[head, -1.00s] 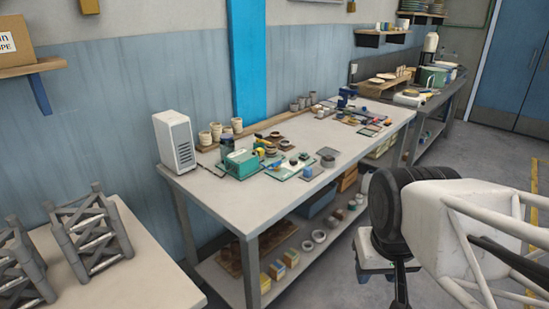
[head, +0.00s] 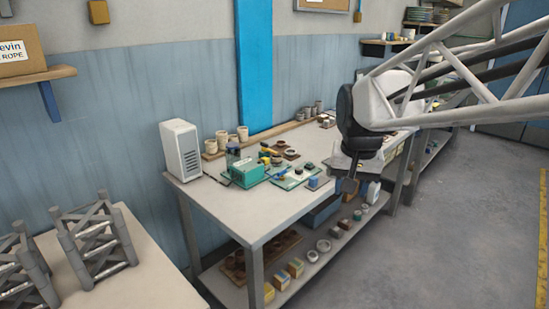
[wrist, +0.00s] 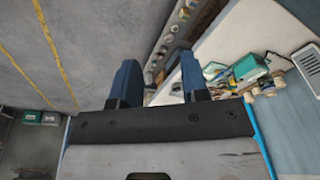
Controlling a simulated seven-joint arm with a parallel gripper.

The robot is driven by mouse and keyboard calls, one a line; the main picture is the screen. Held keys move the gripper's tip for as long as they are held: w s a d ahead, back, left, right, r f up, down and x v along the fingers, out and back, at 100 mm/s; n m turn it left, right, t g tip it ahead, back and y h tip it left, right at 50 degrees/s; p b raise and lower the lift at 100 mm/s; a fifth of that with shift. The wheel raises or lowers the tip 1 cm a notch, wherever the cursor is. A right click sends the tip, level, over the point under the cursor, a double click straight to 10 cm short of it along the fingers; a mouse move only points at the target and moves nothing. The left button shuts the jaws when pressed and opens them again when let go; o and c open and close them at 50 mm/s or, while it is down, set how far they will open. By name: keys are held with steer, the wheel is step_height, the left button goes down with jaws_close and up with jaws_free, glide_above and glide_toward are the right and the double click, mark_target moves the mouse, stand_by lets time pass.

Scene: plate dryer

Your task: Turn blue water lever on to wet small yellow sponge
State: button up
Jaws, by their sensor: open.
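My gripper (head: 349,186) is in front of the near long side of the workbench (head: 262,222), around tabletop height in the head view. In the wrist view its two blue fingers (wrist: 158,80) are apart with nothing between them. A green machine (head: 249,174) stands on the bench. It also shows in the wrist view (wrist: 250,68). I cannot make out a blue water lever for certain. Small yellow-topped blocks (head: 281,280) lie on the lower shelf; I cannot tell whether any is the yellow sponge. My arm hides the bench's right part.
A white vented box (head: 181,150) stands at the bench's left end. Cups (head: 222,140) line the back, with small parts on mats (head: 297,176) before them. A second table with grey frames (head: 95,245) is at lower left. The floor (head: 440,230) at right is clear.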

steer(key=w+a+m, duration=0.2)
steer(key=w, duration=1.5)
steer(key=m+g, duration=0.2)
steer(key=m, duration=0.2)
glide_above(282, 170)
steer(key=f, duration=1.8)
steer(key=shift+s+d+f, duration=0.1)
steer(key=shift+s+f, duration=0.1)
steer(key=shift+s, duration=0.05)
steer(key=shift+w+f, duration=0.25)
steer(key=shift+f, duration=0.1)
steer(key=shift+f, duration=3.8)
jaws_close()
